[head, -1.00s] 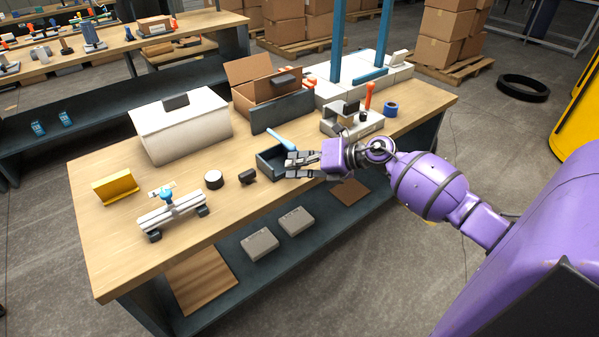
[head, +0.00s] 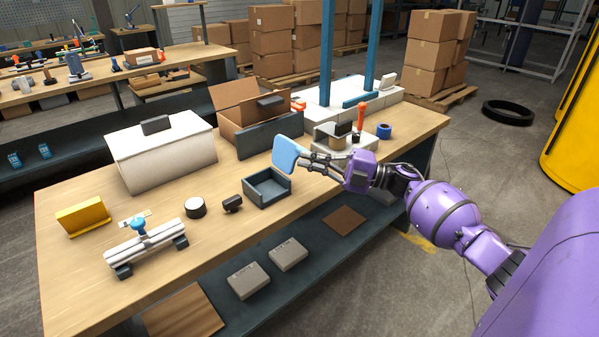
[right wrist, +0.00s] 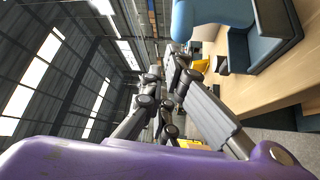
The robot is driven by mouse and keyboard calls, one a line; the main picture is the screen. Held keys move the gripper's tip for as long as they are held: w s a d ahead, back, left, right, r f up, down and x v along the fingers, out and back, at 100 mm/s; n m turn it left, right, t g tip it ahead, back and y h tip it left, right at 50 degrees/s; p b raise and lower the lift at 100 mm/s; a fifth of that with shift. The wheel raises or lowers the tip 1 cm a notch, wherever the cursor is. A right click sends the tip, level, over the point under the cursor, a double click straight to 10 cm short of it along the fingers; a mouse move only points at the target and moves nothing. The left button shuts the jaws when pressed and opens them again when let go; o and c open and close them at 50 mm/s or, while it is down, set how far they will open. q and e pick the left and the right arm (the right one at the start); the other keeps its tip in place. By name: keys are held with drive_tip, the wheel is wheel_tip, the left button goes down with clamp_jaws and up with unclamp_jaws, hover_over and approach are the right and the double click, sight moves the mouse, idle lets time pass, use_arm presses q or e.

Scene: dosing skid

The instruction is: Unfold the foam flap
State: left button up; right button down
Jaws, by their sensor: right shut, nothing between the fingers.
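The foam flap (head: 287,153) is a light blue panel with rounded corners. It stands raised at the far right side of a dark open tray (head: 266,199) with a blue inside. In the right wrist view the flap (right wrist: 207,13) shows at the top, beside the tray (right wrist: 264,48). My right gripper (head: 306,162) is shut and empty, with its fingertips close to the flap's right edge. I cannot tell whether they touch it. The fingers also show in the right wrist view (right wrist: 176,72). My left gripper is not in view.
Left of the tray are a small black block (head: 232,204), a round puck (head: 196,208) and a rail fixture (head: 146,248). Behind stand a white case (head: 163,160) and an open cardboard box (head: 228,98).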

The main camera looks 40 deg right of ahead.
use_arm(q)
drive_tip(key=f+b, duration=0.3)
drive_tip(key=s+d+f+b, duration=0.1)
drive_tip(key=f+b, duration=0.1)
use_arm(e)
drive_tip(key=d+f+m+t+h, duration=0.2)
drive_tip(key=d+m+t, duration=0.5)
drive_tip(key=m, duration=0.4)
drive_tip(key=shift+w+d+f+m, duration=0.3)
drive_tip(key=shift+d+f, duration=0.05)
drive_tip(key=shift+f, duration=0.05)
use_arm(q)
drive_tip(key=shift+b, duration=0.3)
use_arm(e)
drive_tip(key=shift+f, duration=0.1)
